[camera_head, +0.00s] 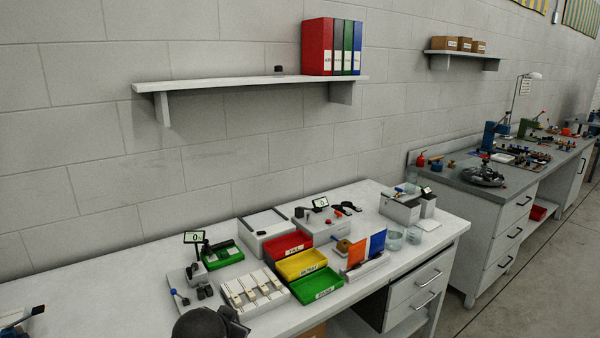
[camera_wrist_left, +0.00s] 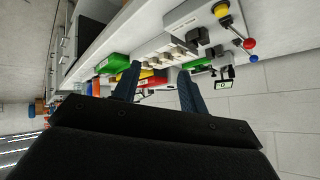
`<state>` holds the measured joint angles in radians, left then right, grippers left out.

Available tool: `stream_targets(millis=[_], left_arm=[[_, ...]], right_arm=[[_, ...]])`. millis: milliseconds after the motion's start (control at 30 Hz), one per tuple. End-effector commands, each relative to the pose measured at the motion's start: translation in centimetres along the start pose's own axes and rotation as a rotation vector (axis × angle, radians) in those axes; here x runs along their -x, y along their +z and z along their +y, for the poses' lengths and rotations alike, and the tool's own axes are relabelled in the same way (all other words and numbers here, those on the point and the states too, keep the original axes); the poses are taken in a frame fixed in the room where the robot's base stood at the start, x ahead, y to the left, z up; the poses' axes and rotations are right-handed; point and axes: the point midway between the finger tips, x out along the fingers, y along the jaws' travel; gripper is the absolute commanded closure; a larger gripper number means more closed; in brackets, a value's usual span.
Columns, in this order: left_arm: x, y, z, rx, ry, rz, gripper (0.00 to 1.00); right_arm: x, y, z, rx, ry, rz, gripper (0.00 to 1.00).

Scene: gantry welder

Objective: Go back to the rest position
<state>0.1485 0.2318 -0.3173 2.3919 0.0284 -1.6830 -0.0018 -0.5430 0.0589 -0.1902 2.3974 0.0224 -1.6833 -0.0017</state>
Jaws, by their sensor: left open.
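My left gripper (camera_wrist_left: 158,72) is open in the left wrist view. Its two dark fingers stand apart with nothing between them, and the view is turned upside down. Behind the fingers is the white workbench with its trays, some way off. In the head view a dark rounded part, probably of my own arm, shows at the bottom edge in front of the bench; no fingertips can be made out there. My right gripper is not in view.
The white workbench (camera_head: 120,290) carries red (camera_head: 287,246), yellow (camera_head: 301,264) and green (camera_head: 317,285) trays, a white block rack (camera_head: 253,291) and small instruments. A wall shelf (camera_head: 230,82) holds binders (camera_head: 332,46). A second bench (camera_head: 475,190) stands right; floor beside it is clear.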

Motion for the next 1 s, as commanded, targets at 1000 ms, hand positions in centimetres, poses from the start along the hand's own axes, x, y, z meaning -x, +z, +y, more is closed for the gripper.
stream_targets(millis=[1000], left_arm=[[1.0,35.9,15.1,0.263,0.229,-0.540,0.57]], right_arm=[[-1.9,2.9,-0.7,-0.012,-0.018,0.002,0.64]])
